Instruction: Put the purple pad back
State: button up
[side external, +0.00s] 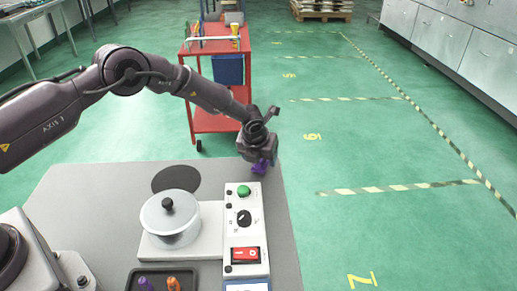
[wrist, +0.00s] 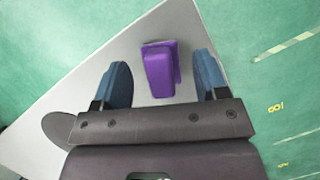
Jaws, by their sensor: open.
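The purple pad (wrist: 159,70) lies near the corner of the grey table, seen between my fingers in the wrist view. In the side view the purple pad (side external: 261,167) shows just under my gripper (side external: 259,158), partly hidden by it. My gripper (wrist: 163,80) is open, with one blue-padded finger on each side of the pad and gaps on both sides. I cannot tell how far above the table the fingertips are.
A grey table (side external: 90,200) holds a lidded pot (side external: 170,220), a dark flat disc (side external: 175,179), a control box (side external: 243,235) with buttons and a red switch, and a black tray (side external: 137,279) with a purple and an orange piece. A red cart (side external: 213,95) stands behind. The table's left part is clear.

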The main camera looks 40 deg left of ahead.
jog(key=v, duration=1.2)
jog(key=s+a+r+n, duration=0.2)
jog(key=s+r+n, duration=0.5)
jog(key=r, duration=0.3)
jog(key=s+a+r+n, duration=0.2)
jog(key=s+r+n, duration=0.6)
jog(key=r, duration=0.1)
jog(key=s+r+n+t+h, duration=0.1)
jog(key=s+r+n, duration=0.1)
jog(key=s+n, duration=1.4)
jog(key=s, duration=0.4)
jog(key=shift+s+a+r+t+h, duration=0.15)
jog(key=shift+a+r+t+h, duration=0.15)
jog(key=shift+a+r, duration=0.1)
